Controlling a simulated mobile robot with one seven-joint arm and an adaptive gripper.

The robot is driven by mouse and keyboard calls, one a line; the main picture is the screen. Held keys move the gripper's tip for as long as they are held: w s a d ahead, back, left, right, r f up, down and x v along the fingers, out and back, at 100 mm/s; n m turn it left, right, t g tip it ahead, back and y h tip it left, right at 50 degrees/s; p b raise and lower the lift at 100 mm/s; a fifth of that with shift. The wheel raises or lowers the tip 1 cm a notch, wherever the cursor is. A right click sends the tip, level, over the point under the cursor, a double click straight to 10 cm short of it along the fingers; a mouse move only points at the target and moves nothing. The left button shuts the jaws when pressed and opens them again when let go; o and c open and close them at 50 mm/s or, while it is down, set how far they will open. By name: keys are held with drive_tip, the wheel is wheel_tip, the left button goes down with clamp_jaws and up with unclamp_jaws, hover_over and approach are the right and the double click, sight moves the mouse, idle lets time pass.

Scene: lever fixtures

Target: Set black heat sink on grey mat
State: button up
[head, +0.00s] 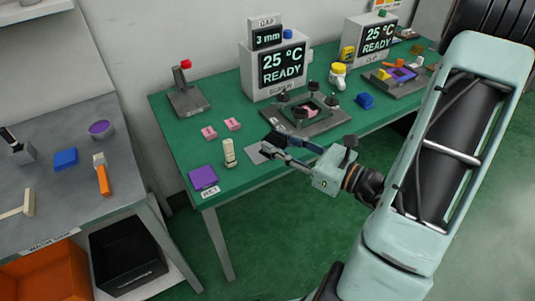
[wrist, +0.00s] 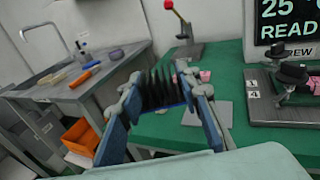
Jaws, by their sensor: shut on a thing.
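My gripper (head: 272,143) is over the front part of the green bench in the head view. In the wrist view my gripper (wrist: 157,98) is shut on the black heat sink (wrist: 160,87), whose upright fins show between the two fingers. In the head view the heat sink is small and mostly hidden by the fingers. The grey mat (head: 256,154) lies flat on the bench, just below and left of the fingertips, partly covered by them. The mat (wrist: 225,113) also shows behind the right finger in the wrist view. The height of the heat sink above it is hard to tell.
A cream upright block (head: 229,153), a purple pad (head: 203,176) and pink pieces (head: 209,133) stand left of the mat. A dark clamp fixture (head: 310,116) is behind my gripper. A red-knob lever (head: 187,90) stands at the back left.

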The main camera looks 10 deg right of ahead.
drive_tip(key=shift+w+f+b, duration=0.55)
drive_tip(key=shift+w+b, duration=0.05)
drive_tip(key=shift+b, duration=2.1)
drive_tip(key=shift+a+b, duration=0.1)
drive_tip(key=shift+b, duration=0.4)
drive_tip(key=shift+w+a+b, duration=0.1)
drive_tip(key=shift+w+b, duration=0.2)
drive_tip(key=shift+w, duration=0.05)
drive_tip(key=w+f, duration=0.2)
drive_tip(key=w+f+b, duration=0.1)
drive_tip(key=w+f, duration=0.1)
drive_tip(key=w, duration=0.1)
drive_tip(key=w+f+b, duration=0.1)
drive_tip(key=w+f, duration=0.1)
drive_tip(key=w, duration=0.1)
drive_tip(key=shift+w+f, duration=0.2)
drive_tip(key=shift+f, duration=0.2)
drive_tip(key=shift+w+f, duration=0.2)
drive_tip(key=shift+f, duration=0.15)
drive_tip(key=shift+w+f+b, duration=0.1)
drive_tip(key=shift+f+b, duration=0.45)
drive_tip(key=shift+f, duration=0.95)
